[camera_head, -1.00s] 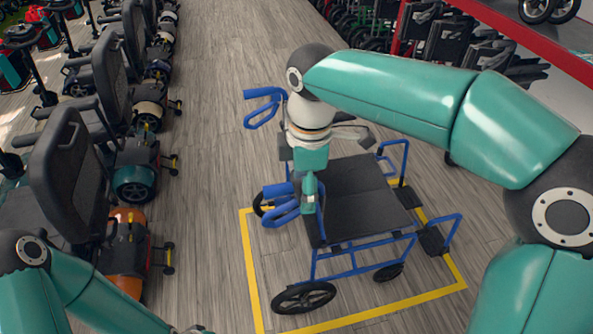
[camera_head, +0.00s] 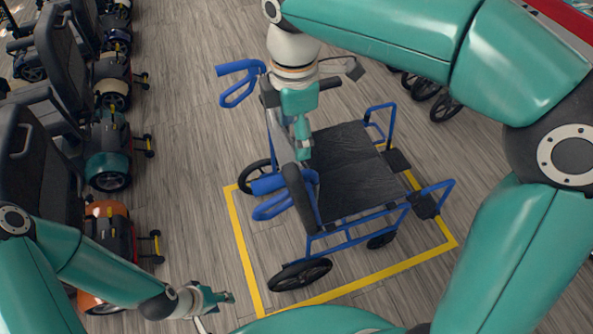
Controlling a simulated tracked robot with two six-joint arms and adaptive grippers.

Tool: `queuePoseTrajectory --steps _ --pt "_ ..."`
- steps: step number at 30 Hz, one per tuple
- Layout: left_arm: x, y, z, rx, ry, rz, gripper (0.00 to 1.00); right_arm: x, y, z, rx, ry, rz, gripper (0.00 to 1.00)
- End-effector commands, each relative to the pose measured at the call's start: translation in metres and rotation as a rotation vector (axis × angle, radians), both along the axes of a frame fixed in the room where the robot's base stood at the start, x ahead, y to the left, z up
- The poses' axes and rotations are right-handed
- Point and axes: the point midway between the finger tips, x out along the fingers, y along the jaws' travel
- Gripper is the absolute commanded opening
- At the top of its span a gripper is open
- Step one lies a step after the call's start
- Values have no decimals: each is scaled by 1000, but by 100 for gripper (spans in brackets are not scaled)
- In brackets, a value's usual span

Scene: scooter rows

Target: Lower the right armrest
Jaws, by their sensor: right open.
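A wheelchair with a blue frame (camera_head: 347,239) and black seat (camera_head: 350,170) stands facing right in the picture. Its dark backrest (camera_head: 301,190) is seen almost edge-on. Blue handles with loops show behind it, one near (camera_head: 265,208) and one far (camera_head: 237,70). A dark bar (camera_head: 335,80) shows at the far side, partly behind my arm. I cannot clearly make out the right armrest. My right gripper (camera_head: 304,150) is open and points down beside the backrest, over the seat's rear edge; contact cannot be told. My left gripper (camera_head: 225,298) is low at bottom centre-left, away from the wheelchair; its opening is unclear.
A yellow floor outline (camera_head: 245,255) surrounds the wheelchair. Several mobility scooters (camera_head: 110,150) line the left side. Dark wheels (camera_head: 445,108) of other chairs show at upper right. Bare wooden floor (camera_head: 180,215) lies between scooters and wheelchair.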

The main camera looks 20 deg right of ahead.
Motion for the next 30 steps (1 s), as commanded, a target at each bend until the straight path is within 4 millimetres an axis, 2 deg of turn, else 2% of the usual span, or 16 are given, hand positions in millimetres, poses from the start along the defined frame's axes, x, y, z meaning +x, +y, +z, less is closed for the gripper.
queuePoseTrajectory --steps 12,18,24,30 --pt "0 0 -1 0 -1 1 40 1 5 -91 -2 6 14 75" --pt "0 0 0 0 -1 1 40 1 6 -123 -2 5 15 75" --pt "0 0 1 0 -1 1 40 2 7 -139 -1 2 15 75" --pt "0 0 1 0 -1 1 40 2 7 -141 0 0 16 75"
